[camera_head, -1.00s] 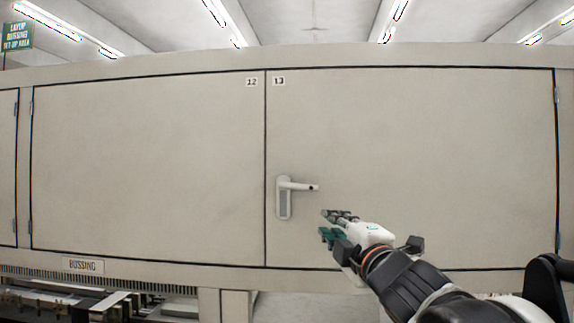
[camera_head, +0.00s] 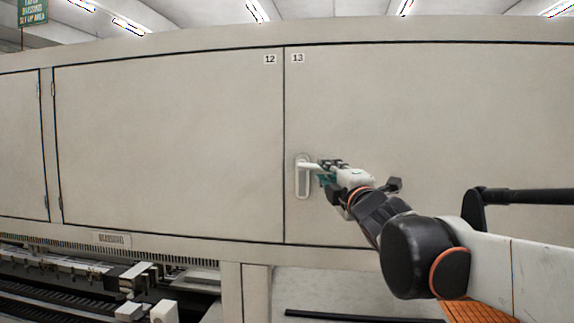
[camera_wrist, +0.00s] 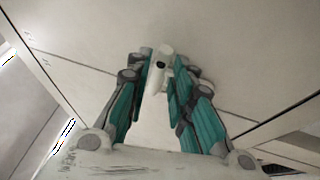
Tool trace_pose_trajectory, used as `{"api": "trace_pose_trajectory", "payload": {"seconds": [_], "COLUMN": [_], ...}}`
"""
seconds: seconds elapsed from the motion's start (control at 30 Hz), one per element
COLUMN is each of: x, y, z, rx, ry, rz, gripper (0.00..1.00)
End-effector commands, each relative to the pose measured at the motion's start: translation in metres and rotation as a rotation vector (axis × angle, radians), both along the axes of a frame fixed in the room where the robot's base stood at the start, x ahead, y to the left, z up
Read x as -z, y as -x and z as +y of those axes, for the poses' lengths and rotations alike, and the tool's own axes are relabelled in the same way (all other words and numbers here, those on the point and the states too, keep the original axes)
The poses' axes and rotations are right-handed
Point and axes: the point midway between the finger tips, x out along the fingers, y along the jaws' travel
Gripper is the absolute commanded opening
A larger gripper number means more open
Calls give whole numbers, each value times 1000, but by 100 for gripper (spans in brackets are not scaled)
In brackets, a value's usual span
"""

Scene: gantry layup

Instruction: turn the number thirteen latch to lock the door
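The number thirteen door (camera_head: 440,130) is the large beige panel right of the seam, marked 13 (camera_head: 297,58), and it lies flush with its neighbour. Its white latch (camera_head: 303,184) has an upright oval base plate by the seam and a lever (camera_head: 312,165) pointing right, roughly level. My gripper (camera_head: 326,172) is at the lever's free end, which it partly hides. In the wrist view, the lever (camera_wrist: 158,70) with a dark round spot lies between the teal finger pads of my gripper (camera_wrist: 158,82). The fingers stand apart on both sides; firm contact is not clear.
Door number twelve (camera_head: 170,140) is closed to the left. Below it is an open bay with rails and blocks (camera_head: 130,280). A dark bar (camera_head: 360,317) lies low in front. The door face around the latch is clear.

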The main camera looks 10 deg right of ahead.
Motion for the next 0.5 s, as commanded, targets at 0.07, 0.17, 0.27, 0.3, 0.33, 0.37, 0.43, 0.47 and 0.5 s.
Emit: {"api": "trace_pose_trajectory", "payload": {"seconds": [0.07,0.17,0.27,0.3,0.33,0.37,0.43,0.47,0.5], "x": [-4,-6,-7,-7,-7,-8,-7,-7,-7], "y": [-12,-23,-30,-32,-34,-35,-36,-36,-36], "z": [1,2,3,3,3,3,3,3,3], "rx": [-1,-1,0,0,0,0,0,0,0], "ry": [-1,-1,0,0,0,0,0,0,0], "rz": [0,0,0,0,0,0,1,1,1], "gripper": [21,21,21,21,21,21,21,21,21]}}
